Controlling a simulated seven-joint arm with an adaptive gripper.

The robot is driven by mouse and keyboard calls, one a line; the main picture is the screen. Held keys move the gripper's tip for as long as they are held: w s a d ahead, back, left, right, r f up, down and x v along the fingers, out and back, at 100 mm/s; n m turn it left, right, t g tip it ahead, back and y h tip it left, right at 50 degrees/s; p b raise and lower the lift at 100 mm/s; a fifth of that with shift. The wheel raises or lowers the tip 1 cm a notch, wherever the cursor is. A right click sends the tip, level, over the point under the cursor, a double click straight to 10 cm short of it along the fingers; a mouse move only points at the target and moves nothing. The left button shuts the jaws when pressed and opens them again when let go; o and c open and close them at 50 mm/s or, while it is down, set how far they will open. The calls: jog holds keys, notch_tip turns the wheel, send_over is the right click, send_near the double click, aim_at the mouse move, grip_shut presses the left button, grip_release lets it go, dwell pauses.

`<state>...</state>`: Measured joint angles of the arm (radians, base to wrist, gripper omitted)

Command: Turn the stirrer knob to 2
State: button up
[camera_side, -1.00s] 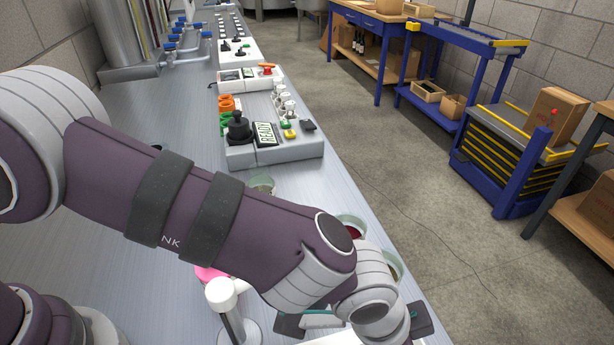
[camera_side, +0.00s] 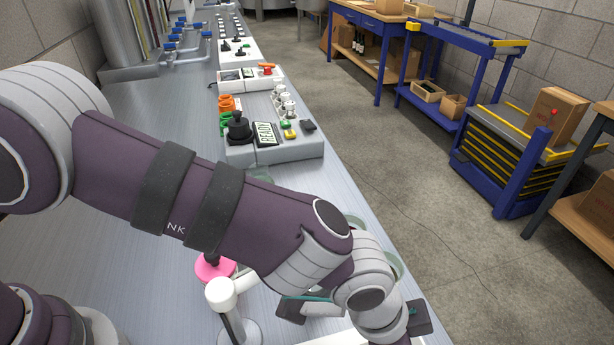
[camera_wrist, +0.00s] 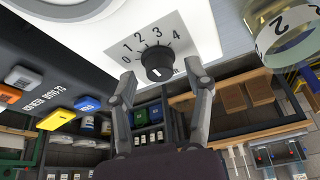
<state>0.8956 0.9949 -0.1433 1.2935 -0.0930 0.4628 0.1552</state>
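The stirrer knob (camera_wrist: 157,62) is round and black, on a light panel with a grey dial plate (camera_wrist: 136,52) marked 0 to 4, in the upper middle of the wrist view. A small pale mark shows on the knob's lower part; I cannot tell which number it points to. My gripper (camera_wrist: 161,73) is open, one finger to the left of the knob and one to the right, with gaps on both sides. I cannot tell its distance from the panel. In the side view the knob is hidden behind my arm.
A glass jar labelled 2 (camera_wrist: 283,30) stands close right of the dial in the wrist view. Blue (camera_wrist: 87,103), yellow (camera_wrist: 56,119) and orange (camera_wrist: 9,93) buttons are at the left. In the side view, a control box (camera_side: 292,150) stands farther along the bench.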

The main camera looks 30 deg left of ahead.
jog(key=v, duration=1.2)
jog(key=w+a+r+n+t+y, duration=0.1)
jog(key=a+r+n, duration=0.3)
jog(key=a, duration=0.7)
jog(key=w+a+r+n+t+y, duration=0.1)
jog(key=a+r+n+t+y, duration=0.2)
jog(key=a, duration=0.7)
jog(key=s+a+n, duration=0.5)
jog(key=a, duration=0.3)
jog(key=shift+s+f+g, duration=0.2)
jog(key=shift+f+g, duration=0.2)
jog(key=shift+a, duration=0.1)
